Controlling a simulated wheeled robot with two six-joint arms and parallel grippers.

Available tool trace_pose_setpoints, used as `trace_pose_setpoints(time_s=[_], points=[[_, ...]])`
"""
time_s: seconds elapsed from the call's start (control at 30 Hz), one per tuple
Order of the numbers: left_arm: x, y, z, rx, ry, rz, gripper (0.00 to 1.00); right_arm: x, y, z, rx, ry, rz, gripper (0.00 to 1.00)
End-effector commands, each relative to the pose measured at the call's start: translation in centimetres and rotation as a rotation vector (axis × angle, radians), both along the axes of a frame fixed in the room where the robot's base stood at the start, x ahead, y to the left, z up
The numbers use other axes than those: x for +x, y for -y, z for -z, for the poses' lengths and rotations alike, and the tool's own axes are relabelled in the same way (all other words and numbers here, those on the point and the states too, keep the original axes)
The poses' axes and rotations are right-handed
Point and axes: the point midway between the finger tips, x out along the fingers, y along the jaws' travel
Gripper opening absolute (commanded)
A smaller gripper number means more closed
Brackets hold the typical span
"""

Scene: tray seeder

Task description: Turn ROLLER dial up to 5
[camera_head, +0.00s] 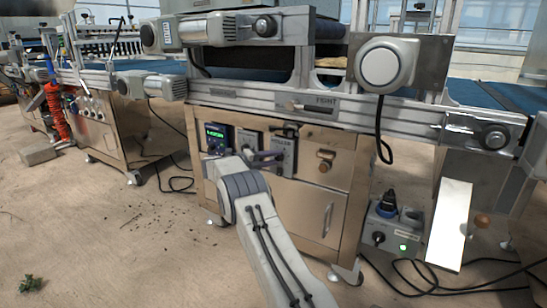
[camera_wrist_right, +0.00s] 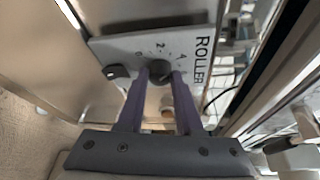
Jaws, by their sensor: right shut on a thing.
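The ROLLER panel (camera_head: 288,152) is a grey plate on the front of the steel cabinet. In the right wrist view the ROLLER panel (camera_wrist_right: 122,48) shows its name and the marks 0, 2 and 4 around a dark round dial (camera_wrist_right: 159,67). My right gripper (camera_head: 272,157) reaches the panel from the front. In the right wrist view the two purple fingers of my right gripper (camera_wrist_right: 160,76) are shut on the dial, one on each side. The dial's pointer cannot be made out, so its setting is unclear. My left gripper is not in view.
A small display box (camera_head: 216,138) and another grey control panel (camera_head: 250,143) sit left of the ROLLER panel. A black knob (camera_wrist_right: 117,71) is at the ROLLER panel's lower left. A grey box with a green light (camera_head: 392,232) and cables lie on the floor at right.

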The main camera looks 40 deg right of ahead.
Motion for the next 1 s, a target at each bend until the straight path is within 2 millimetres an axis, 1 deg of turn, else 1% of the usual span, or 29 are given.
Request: trace_pose_setpoints(time_s=[0.27, 0.6, 0.8, 1.0], points=[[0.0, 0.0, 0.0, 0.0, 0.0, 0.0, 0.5, 0.0, -0.2, -0.1, 0.104, 0.24, -0.004, 0.0], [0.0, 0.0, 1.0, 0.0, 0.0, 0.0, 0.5, -0.2, -0.1, -0.1, 0.211, 0.497, -0.004, 0.0], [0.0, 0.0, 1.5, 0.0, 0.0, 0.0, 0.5, -0.2, -0.1, -0.2, 0.252, 0.598, -0.005, 0.0], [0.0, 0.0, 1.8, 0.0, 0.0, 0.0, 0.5, -0.2, -0.1, -0.2, 0.277, 0.654, -0.006, 0.0]])
